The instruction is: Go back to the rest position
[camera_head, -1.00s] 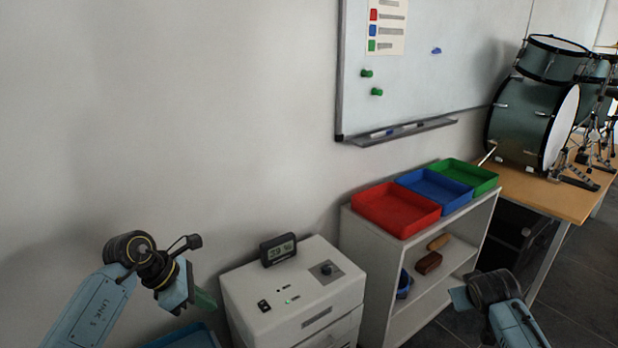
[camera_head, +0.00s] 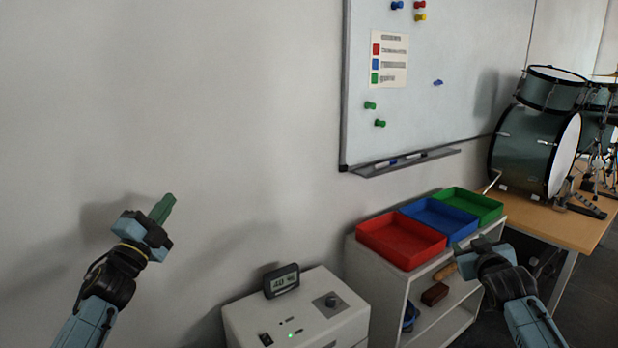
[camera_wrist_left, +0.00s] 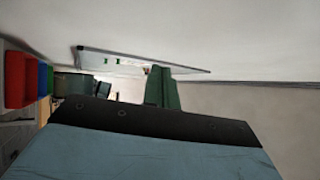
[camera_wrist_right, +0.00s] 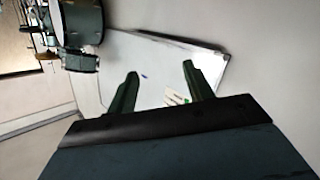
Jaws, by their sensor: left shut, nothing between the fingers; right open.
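My left gripper (camera_head: 162,208) is raised in front of the bare wall at the left of the head view, pointing up. Its green fingers are together with nothing between them, as the left wrist view (camera_wrist_left: 162,88) also shows. My right gripper (camera_head: 484,243) is at the lower right, in front of the shelf unit, its fingers mostly hidden in the head view. In the right wrist view its two green fingers (camera_wrist_right: 158,88) stand wide apart with nothing between them.
A white cabinet (camera_head: 300,318) with a small display (camera_head: 282,281) stands below. A white shelf unit (camera_head: 372,270) carries red (camera_head: 400,240), blue (camera_head: 440,220) and green (camera_head: 472,205) trays. A whiteboard (camera_head: 440,60) hangs behind. Drums (camera_head: 530,150) stand on a wooden table (camera_head: 560,228).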

